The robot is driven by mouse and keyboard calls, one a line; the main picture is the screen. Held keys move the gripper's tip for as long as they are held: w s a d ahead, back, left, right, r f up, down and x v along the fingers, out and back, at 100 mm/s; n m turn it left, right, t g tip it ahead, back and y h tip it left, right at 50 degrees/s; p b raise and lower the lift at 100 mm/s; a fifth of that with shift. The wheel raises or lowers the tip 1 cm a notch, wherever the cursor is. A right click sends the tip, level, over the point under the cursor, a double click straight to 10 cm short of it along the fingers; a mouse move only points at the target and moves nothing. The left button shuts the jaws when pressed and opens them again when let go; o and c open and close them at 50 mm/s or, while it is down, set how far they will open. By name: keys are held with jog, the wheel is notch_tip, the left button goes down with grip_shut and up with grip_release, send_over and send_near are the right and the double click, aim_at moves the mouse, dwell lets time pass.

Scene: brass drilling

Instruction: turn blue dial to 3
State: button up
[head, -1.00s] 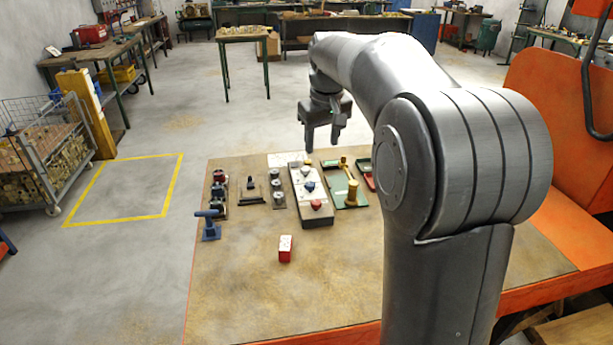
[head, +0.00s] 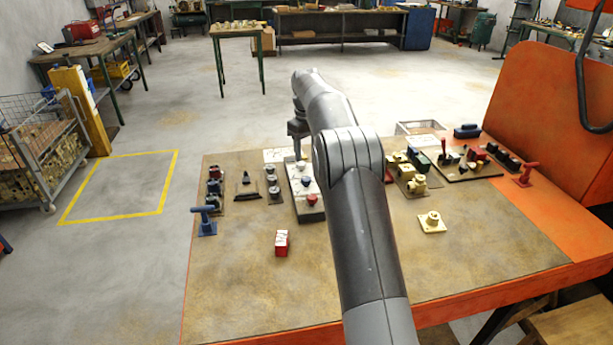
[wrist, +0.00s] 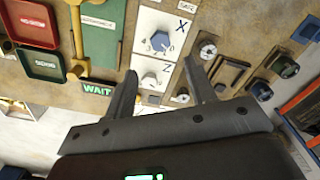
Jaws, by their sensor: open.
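The blue dial (head: 306,181) is the middle knob on a narrow white panel (head: 310,214) on the bench. In the wrist view the blue dial (wrist: 160,41) sits in a ring of marks beside a letter X; I cannot read which number it points to. A white dial (wrist: 150,80) marked Z is on the same panel. My gripper (wrist: 160,68) is open and empty, its fingers over the panel on either side of the white dial, with the blue dial beyond the tips. In the head view my gripper (head: 298,146) is partly hidden behind my arm.
A red dial (head: 312,199) is at the panel's near end. Small knobs (head: 273,180) stand just left of the panel. In the wrist view a green plate and red and green trays (wrist: 33,25) lie left. A red block (head: 282,242) stands on open bench in front.

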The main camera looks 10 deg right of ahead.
aim_at(307, 179)
notch_tip(307, 179, down, 10)
jog(key=shift+r, duration=0.1)
jog(key=shift+c, duration=0.4)
jog(key=c, duration=0.9)
